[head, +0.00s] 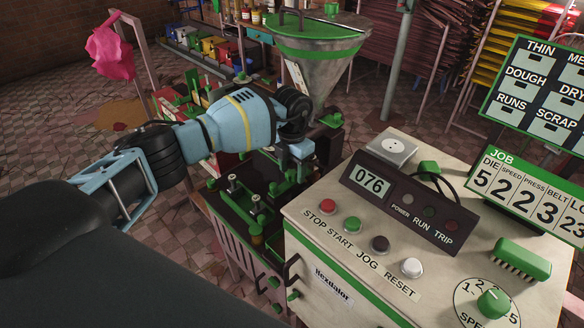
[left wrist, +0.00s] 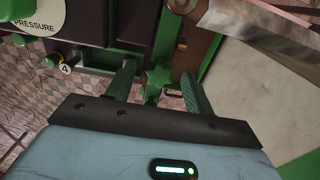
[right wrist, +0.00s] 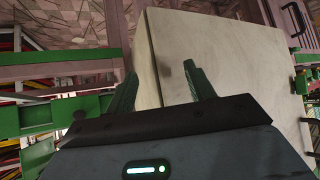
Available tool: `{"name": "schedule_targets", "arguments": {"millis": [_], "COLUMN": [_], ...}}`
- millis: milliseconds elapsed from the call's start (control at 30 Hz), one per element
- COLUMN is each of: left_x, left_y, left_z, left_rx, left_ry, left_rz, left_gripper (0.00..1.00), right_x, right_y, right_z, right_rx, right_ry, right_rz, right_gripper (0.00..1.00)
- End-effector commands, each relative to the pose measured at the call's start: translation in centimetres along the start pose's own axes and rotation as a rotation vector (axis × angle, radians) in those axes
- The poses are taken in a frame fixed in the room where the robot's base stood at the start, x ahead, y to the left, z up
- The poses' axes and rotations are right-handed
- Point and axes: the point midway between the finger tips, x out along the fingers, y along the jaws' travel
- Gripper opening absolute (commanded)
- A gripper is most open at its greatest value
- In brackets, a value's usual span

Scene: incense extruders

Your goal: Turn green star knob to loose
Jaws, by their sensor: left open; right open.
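The green star knob (left wrist: 158,76) shows in the left wrist view, between the two green fingertips of my left gripper (left wrist: 159,69). The fingers are apart, one on each side of it, with visible gaps; how deep it sits between them is hard to tell. In the head view my left gripper (head: 300,152) points down over the dark and green extruder press, and the star knob cannot be made out there. My right gripper (right wrist: 160,80) is open and empty, in front of a pale cabinet. It is not in the head view.
The pale control console (head: 330,215) stands right of my left gripper, with buttons, a display reading 076 and a green speed dial (head: 494,303). A steel hopper (head: 315,65) rises behind.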

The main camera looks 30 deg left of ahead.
Motion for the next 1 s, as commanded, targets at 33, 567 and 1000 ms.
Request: {"name": "schedule_targets", "arguments": {"millis": [33, 567, 1000], "left_x": [-0.3, -7.2, -7.8], "left_y": [0.0, 0.0, 0.0], "left_z": [0.0, 0.0, 0.0], "left_rx": [0.000, 0.000, 0.000], "left_ry": [-0.002, -0.002, 0.000], "left_rz": [0.000, 0.000, 0.000], "left_gripper": [0.53, 0.53, 0.53], "right_x": [0.0, 0.0, 0.0], "right_y": [0.0, 0.0, 0.0], "right_z": [0.0, 0.2, 0.1], "right_rx": [0.001, 0.001, 0.001], "right_ry": [0.000, -0.004, -0.003], "right_rz": [0.000, 0.000, 0.000], "right_gripper": [0.54, 0.54, 0.54]}}
